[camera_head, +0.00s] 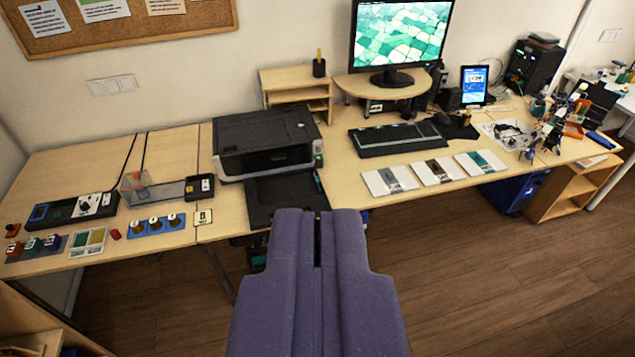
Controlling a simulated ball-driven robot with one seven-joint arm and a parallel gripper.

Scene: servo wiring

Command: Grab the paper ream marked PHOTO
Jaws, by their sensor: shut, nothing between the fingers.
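Three white paper reams with coloured bands lie flat in a row at the desk's front edge, right of the printer. The left ream (389,180) has a grey-green band, the middle ream (437,171) a dark brown band, and the right ream (482,162) a teal band. Their lettering is too small to read, so I cannot tell which is marked PHOTO. My gripper (317,212) is purple, shut and empty. It shows in the lower middle of the view, left of the reams and apart from them.
A black printer (265,142) with its tray out stands left of the reams. A keyboard (399,139) and a monitor (400,40) are behind them. Small tools and parts crowd the desk's right end. The wooden floor (480,270) in front is clear.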

